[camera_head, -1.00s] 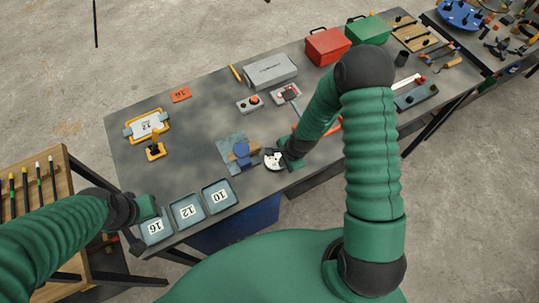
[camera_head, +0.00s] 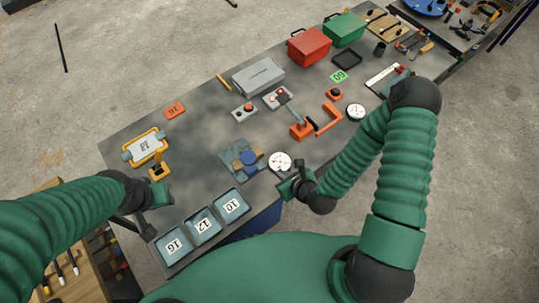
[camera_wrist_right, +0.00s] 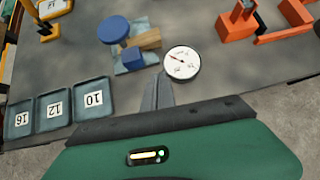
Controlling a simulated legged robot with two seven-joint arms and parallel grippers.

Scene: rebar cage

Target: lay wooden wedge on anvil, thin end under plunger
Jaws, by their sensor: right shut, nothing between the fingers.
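The tan wooden wedge (camera_wrist_right: 150,40) lies beside a blue round-topped piece (camera_wrist_right: 113,29) and a blue block (camera_wrist_right: 132,58) in the right wrist view. The head view shows this blue piece (camera_head: 249,157) on a grey-blue base (camera_head: 230,157). A white dial gauge (camera_wrist_right: 182,63) is right of the wedge. I cannot tell the anvil and plunger apart with certainty, nor where the thin end lies. My right gripper (camera_head: 290,188) is shut and empty at the table's front edge, near the gauge (camera_head: 280,162). My left gripper (camera_head: 168,194) is near the trays; its fingers are unclear.
Trays marked 16 (camera_head: 160,257), 12 (camera_head: 191,240) and 10 (camera_head: 219,215) line the front left edge. An orange fixture (camera_head: 302,131) stands right of the gauge. Red (camera_head: 309,47) and green (camera_head: 343,30) boxes stand at the back. Bare tabletop lies left of the base.

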